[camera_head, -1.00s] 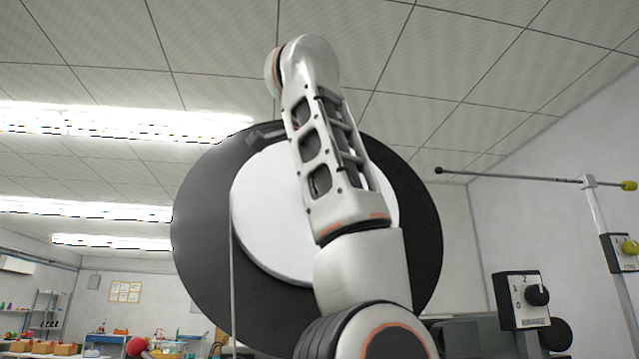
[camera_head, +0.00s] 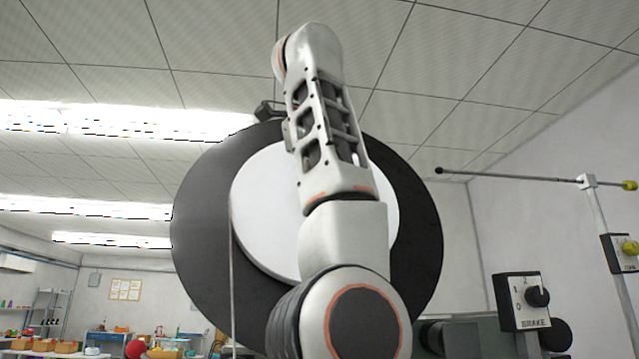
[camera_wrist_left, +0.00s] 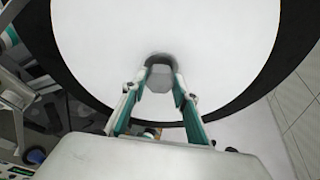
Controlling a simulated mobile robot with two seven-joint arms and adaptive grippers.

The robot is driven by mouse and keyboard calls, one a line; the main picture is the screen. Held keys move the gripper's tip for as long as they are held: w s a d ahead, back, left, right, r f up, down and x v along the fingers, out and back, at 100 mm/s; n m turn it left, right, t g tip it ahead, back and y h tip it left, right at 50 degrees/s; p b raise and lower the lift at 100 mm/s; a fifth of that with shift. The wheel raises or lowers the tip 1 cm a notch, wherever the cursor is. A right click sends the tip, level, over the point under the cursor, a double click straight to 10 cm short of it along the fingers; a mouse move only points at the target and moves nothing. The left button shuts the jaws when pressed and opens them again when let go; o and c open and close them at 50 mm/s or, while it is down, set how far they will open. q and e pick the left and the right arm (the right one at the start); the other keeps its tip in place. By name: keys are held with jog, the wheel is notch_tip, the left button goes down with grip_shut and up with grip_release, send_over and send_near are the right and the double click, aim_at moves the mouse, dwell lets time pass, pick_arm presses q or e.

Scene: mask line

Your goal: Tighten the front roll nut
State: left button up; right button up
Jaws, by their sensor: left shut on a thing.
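The front roll is a large white disc (camera_head: 270,200) in front of a wider black disc (camera_head: 205,230) in the head view. My arm crosses in front of it and hides its middle. In the left wrist view the white face (camera_wrist_left: 95,55) fills most of the picture. My left gripper (camera_wrist_left: 160,80) is at the middle of this face, its two fingers on either side of the grey front roll nut (camera_wrist_left: 160,66). It is shut on the nut. The nut's far side is hidden. My right gripper is in neither view.
A control box marked BRAKE (camera_head: 523,300) with a black knob stands at the right. A thin rod (camera_head: 510,176) runs above it to a post (camera_head: 598,215). Shelves and tables with boxes (camera_head: 67,346) stand far back at the left.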

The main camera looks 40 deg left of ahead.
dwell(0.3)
pick_arm(q)
jog(key=o, duration=1.1)
jog(key=shift+a, duration=0.1)
